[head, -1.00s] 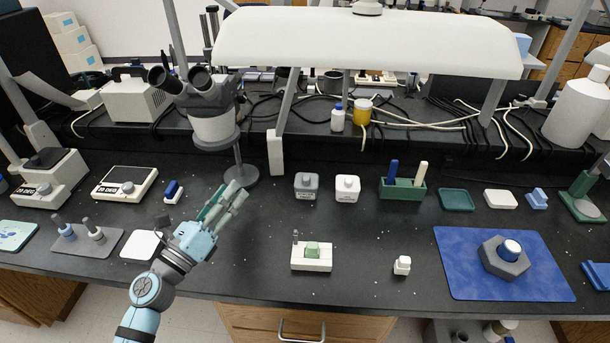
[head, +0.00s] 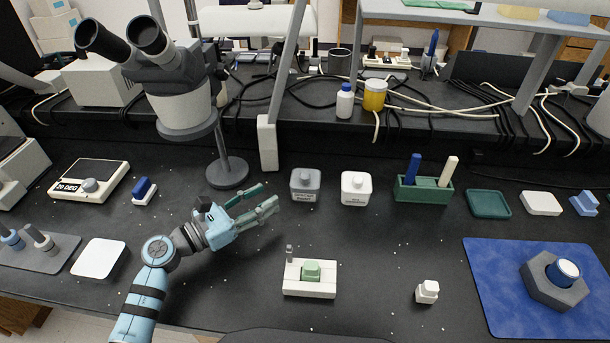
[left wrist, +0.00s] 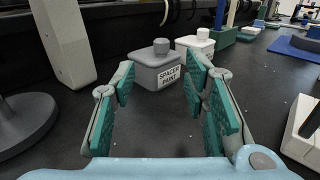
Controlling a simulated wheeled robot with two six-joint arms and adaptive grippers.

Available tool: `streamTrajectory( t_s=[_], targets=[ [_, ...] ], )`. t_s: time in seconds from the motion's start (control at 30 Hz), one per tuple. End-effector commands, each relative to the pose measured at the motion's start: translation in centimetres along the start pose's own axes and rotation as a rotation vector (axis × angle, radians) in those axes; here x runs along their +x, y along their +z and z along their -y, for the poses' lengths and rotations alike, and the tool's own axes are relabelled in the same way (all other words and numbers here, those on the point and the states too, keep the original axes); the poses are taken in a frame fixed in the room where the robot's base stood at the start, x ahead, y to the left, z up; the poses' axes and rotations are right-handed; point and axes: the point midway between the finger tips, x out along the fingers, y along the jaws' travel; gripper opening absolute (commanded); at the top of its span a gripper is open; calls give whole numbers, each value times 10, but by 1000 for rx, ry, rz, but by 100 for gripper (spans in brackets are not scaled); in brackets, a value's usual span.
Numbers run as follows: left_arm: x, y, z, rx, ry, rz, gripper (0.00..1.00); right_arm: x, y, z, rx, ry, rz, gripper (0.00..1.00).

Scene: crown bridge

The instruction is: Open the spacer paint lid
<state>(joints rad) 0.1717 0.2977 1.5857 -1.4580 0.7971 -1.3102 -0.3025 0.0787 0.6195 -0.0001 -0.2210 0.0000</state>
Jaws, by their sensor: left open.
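The spacer paint pot (head: 305,187) is a grey square jar on the black bench in the head view. Its grey lid with a round knob (left wrist: 161,47) is on top in the left wrist view, and the front label reads SPACER PAINT. My left gripper (head: 269,197) is open and empty, just left of the pot and pointing toward it. In the left wrist view the pot stands ahead, between the lines of the two green-padded fingers (left wrist: 163,88), apart from them. My right gripper is in neither current view.
A white lidded pot (head: 356,188) stands close right of the grey one. A lamp post (head: 268,145) and microscope base (head: 228,173) stand behind my left gripper. A white block with a green piece (head: 310,278) lies in front. Bench between is clear.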

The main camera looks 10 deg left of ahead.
Motion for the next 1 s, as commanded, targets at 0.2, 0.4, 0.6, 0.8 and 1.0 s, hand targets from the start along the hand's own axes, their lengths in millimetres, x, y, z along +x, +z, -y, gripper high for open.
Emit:
streamTrajectory(
  t_s=[0.2,0.4,0.6,0.8,1.0],
  targets=[
    [54,2,1,-3,-2,6,41,3,0,0,0,1,0,40],
    [99,0,1,-2,-3,3,41,14,1,0,-1,2,-1,40],
    [123,0,1,-2,-2,2,41,23,-1,-3,-7,7,-5,40],
    [127,2,1,-1,-2,0,41,24,-3,-12,-13,18,-9,40],
    [127,2,1,-1,-1,0,28,23,-3,-11,-13,18,-10,40]
  ],
)
